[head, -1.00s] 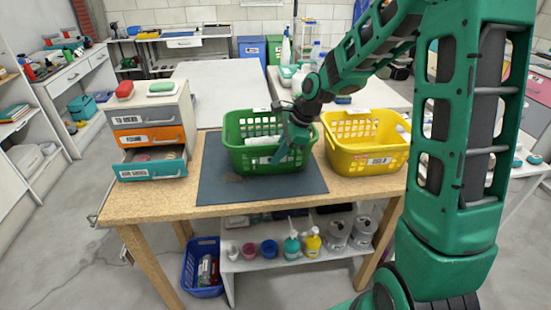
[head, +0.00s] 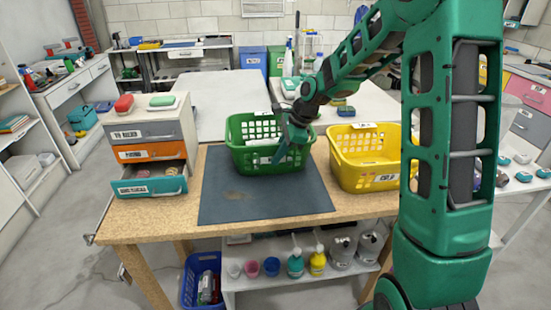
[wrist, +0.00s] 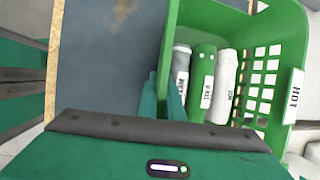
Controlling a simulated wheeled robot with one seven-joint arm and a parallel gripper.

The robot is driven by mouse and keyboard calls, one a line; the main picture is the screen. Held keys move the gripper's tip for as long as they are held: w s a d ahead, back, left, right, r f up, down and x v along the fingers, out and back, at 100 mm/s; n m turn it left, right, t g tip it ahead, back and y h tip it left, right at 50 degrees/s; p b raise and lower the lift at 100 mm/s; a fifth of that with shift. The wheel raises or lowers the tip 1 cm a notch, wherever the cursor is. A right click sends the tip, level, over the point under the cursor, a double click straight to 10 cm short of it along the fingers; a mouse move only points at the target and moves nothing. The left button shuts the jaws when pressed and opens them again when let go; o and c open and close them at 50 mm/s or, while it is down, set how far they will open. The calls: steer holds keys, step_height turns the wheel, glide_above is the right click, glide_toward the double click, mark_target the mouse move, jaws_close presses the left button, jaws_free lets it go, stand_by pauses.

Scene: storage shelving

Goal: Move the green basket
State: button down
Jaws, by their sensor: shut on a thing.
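The green basket (head: 262,157) is at the back of the dark mat (head: 265,203) on the wooden table. My gripper (head: 284,150) reaches down to its near wall from the right. In the wrist view my fingers (wrist: 163,97) are closed at the near wall of the green basket (wrist: 292,75). Several rolled or bottle-like items lie inside it: a green one (wrist: 203,85), a white one (wrist: 223,87) and a grey one (wrist: 181,70), each with a label. I cannot tell whether the basket's bottom touches the mat.
A yellow basket (head: 370,160) stands close on the right. A drawer unit (head: 148,131) with an open teal drawer (head: 149,188) stands on the left. The front of the mat is clear. A pale table (head: 230,95) lies behind. Bottles and tubs fill the shelf below.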

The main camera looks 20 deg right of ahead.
steer(key=shift+w, duration=0.1)
steer(key=c, duration=1.8)
jaws_free()
steer(key=shift+r, duration=0.1)
steer(key=v, duration=1)
steer(key=shift+d+r, duration=0.1)
steer(key=shift+r, duration=0.15)
steer(key=s+d+n+g+h, duration=0.1)
steer(key=s+d+n, duration=0.2)
steer(key=s, duration=0.9)
steer(key=s+d+f+n+g+h, duration=0.1)
steer(key=s+d+n, duration=0.3)
steer(key=s, duration=0.8)
steer(key=s+d+f+n+g+h, duration=0.1)
steer(key=s+d+n, duration=0.3)
steer(key=s, duration=0.9)
steer(key=shift+s+n+h, duration=0.1)
steer(key=shift+n+h, duration=0.3)
steer(key=shift+n, duration=0.9)
